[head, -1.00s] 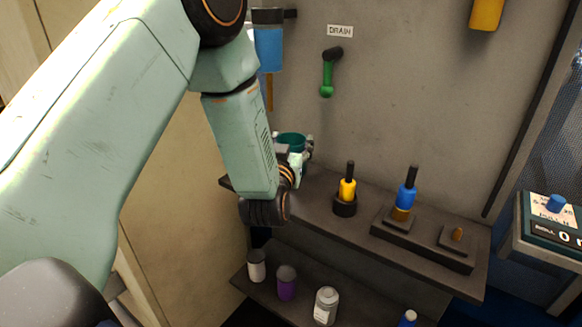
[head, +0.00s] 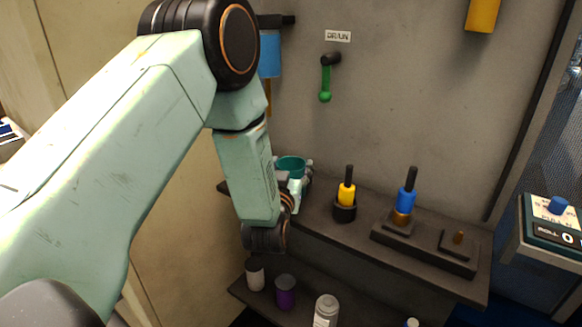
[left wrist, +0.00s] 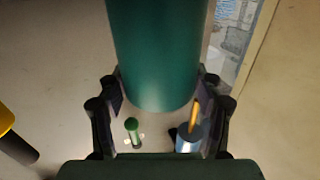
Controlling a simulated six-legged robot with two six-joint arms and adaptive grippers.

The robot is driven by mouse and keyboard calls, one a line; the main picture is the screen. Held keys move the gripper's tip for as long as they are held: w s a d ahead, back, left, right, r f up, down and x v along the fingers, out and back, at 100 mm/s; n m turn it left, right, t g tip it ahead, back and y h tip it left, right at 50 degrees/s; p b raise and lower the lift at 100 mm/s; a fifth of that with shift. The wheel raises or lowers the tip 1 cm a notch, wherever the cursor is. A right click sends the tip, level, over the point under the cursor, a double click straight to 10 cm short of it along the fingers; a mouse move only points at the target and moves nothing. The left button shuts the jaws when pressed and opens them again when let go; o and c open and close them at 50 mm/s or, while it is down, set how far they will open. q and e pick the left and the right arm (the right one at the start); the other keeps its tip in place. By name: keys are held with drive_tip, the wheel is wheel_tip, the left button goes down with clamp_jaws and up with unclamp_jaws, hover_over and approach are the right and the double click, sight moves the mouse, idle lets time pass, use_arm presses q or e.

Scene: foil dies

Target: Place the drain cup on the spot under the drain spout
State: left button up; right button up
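The drain cup (head: 291,164) is a teal open-topped cylinder near the left end of the upper shelf (head: 325,224). My left gripper (head: 297,182) is shut around its sides. In the left wrist view the cup (left wrist: 155,60) fills the space between the fingers of the gripper (left wrist: 160,92). The green drain spout (head: 325,92) hangs on the wall up and right of the cup, under a DRAIN label (head: 338,36). It also shows in the left wrist view (left wrist: 133,132). I cannot make out the spot or whether the cup touches the shelf. My right gripper is out of view.
A yellow tool (head: 347,194) stands in a dark holder right of the cup. A blue tool (head: 407,200) stands on a block further right. A blue cylinder (head: 270,55) hangs behind my left arm. Several containers, including a purple one (head: 286,292), stand on the lower shelf.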

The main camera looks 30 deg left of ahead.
use_arm(q)
drive_tip(key=o, duration=0.3)
drive_tip(key=shift+w, duration=0.1)
